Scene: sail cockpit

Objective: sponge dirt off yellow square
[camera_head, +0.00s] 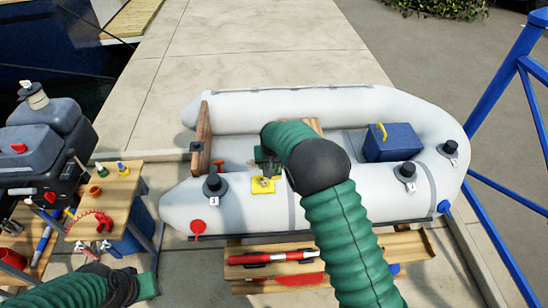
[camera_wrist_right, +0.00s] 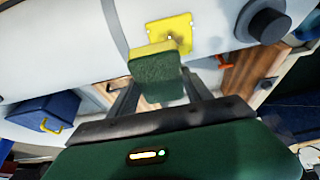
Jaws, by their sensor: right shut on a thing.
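The yellow square (camera_head: 262,187) lies on the near grey tube of the inflatable boat, with a brownish dirt patch on it. In the right wrist view the yellow square (camera_wrist_right: 168,28) is just beyond the sponge, and the dirt (camera_wrist_right: 183,41) shows near its lower right. My right gripper (camera_head: 264,168) is over the near tube, at the far edge of the square. It is shut on a green and yellow sponge (camera_wrist_right: 155,68). The sponge overlaps the square's lower edge in the wrist view; I cannot tell whether they touch.
The grey inflatable boat (camera_head: 240,108) rests on a wooden stand (camera_head: 405,245). A blue box (camera_head: 392,143) with a yellow handle sits in it. Black fittings (camera_head: 215,186) stand on the tube. A wooden table (camera_head: 118,205) with small bottles is left. Blue rails (camera_head: 500,95) stand right.

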